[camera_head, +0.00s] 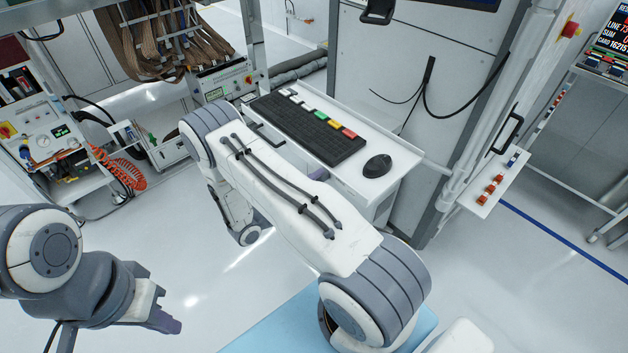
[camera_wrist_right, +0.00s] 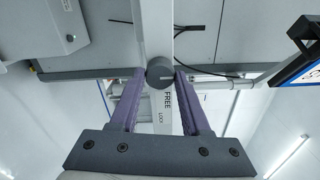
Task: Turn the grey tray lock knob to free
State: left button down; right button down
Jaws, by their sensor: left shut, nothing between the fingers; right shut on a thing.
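The grey tray lock knob (camera_wrist_right: 160,74) is a dark round knob on a pale upright post, at the middle of the right wrist view. FREE and LOCK labels (camera_wrist_right: 167,101) are printed on the post in front of it. A faint pale mark shows on the knob, too small to read its setting surely. My right gripper (camera_wrist_right: 160,75) is shut on the knob, one purple finger at each side. My left gripper (camera_head: 165,318) is shut and empty, low at the left.
A white shelf (camera_head: 395,168) holds a black keyboard (camera_head: 300,125) and a mouse (camera_head: 377,166) just beyond my right arm. Carts with an orange coiled hose (camera_head: 122,165) stand at left. A light blue mat (camera_head: 275,328) lies below. Floor between the left cart and my arm is clear.

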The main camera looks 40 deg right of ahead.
jog(key=shift+c, duration=1.8)
grip_release()
jog(key=shift+a, duration=0.1)
jog(key=a+b, duration=0.2)
jog(key=a, duration=0.8)
jog(key=shift+s+a, duration=0.2)
jog(key=shift+s, duration=0.2)
